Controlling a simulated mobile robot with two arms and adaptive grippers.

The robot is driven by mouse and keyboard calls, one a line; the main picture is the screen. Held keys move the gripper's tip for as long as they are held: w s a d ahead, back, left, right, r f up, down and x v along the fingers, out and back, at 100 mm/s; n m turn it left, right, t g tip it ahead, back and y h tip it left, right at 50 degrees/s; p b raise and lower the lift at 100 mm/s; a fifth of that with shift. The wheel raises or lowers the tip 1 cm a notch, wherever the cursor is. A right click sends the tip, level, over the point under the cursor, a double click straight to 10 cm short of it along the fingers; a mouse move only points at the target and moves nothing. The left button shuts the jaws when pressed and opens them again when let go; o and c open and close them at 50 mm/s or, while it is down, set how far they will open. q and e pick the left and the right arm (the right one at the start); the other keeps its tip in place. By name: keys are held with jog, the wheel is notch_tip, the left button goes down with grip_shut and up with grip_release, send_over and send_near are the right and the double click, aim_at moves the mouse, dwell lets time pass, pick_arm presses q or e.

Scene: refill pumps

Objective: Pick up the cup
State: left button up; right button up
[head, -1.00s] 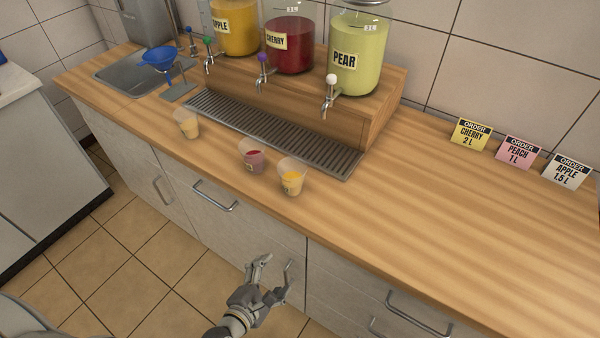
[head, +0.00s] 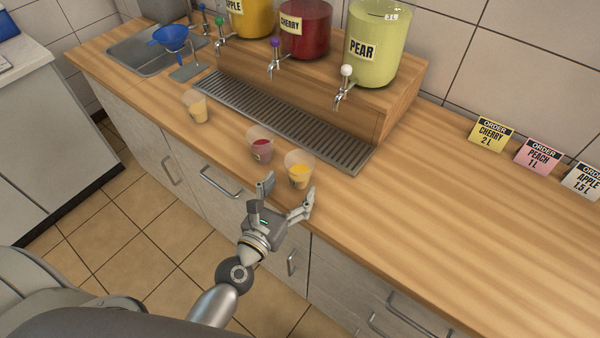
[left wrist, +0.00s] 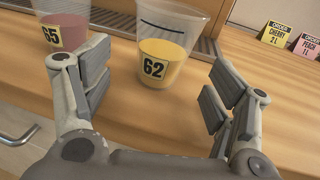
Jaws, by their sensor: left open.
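Three clear cups stand on the wooden counter. The cup with yellow liquid (head: 299,170) is nearest my left gripper; in the left wrist view (left wrist: 166,62) it bears the label 62. A cup with dark pink liquid (head: 261,145) stands to its left and shows label 65 in the left wrist view (left wrist: 68,32). A third cup with pale orange liquid (head: 196,107) is farther left. My left gripper (head: 287,192) is open and empty at the counter's front edge. Its fingers (left wrist: 155,92) point at cup 62, which shows between and beyond them. My right gripper is not in view.
Behind the cups lies a metal drip grate (head: 290,122). Dispensers labelled apple, cherry and pear (head: 377,45) stand on a wooden step. A blue funnel (head: 171,38) is near the sink. Order cards (head: 537,155) stand at the right.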

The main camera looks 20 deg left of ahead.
aim_at(295, 182)
pick_arm(q)
jog(key=shift+w+d+r, duration=0.1)
jog(key=shift+w, duration=0.35)
jog(key=w+p, duration=0.1)
jog(key=w, duration=0.3)
jog(key=shift+d+p, duration=0.35)
jog(key=shift+d, duration=0.05)
jog(key=shift+w, duration=0.2)
jog(key=shift+c, duration=1.3)
jog(key=c, duration=0.9)
